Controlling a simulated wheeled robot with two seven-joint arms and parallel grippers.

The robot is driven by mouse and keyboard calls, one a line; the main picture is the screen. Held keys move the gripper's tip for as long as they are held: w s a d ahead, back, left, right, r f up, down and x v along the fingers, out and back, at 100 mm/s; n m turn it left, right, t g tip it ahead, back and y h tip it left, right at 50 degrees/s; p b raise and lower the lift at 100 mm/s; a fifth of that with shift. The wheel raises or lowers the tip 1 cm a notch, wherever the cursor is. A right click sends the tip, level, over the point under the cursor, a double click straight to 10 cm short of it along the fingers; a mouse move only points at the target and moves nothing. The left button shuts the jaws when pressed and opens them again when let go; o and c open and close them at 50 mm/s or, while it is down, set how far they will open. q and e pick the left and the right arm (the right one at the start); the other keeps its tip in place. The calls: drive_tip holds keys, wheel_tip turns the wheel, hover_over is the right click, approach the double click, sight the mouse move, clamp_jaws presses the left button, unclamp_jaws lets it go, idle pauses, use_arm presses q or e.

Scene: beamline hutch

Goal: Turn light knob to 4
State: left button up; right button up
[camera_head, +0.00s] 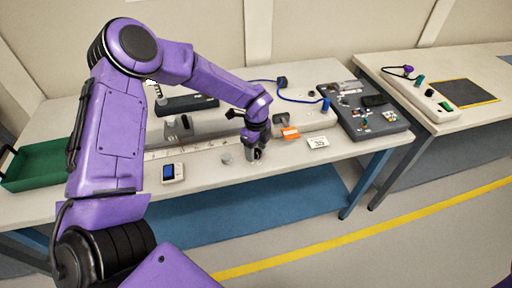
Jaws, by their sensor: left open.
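My left gripper (256,154) points down over the front part of the bench, its jaws open. It is close above a small grey item whose shape is mostly hidden by the fingers. A small pale round piece (226,158) stands just left of it, apart from the fingers. I cannot tell which piece is the light knob, and no number scale is legible. A white strip panel (405,88) on the right table carries several small knob-like parts, among them a green one (419,80) and a black one (428,92). My right gripper is not in view.
On the bench are an orange block (290,133), a white number card (318,142), a blue-screen meter (172,172), a green tray (35,165) and a dark grey board (350,123) with small parts. A blue cable (298,99) lies behind. The front edge strip is mostly clear.

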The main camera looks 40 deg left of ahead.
use_arm(q)
drive_tip(key=c, duration=1)
drive_tip(key=shift+c, duration=0.2)
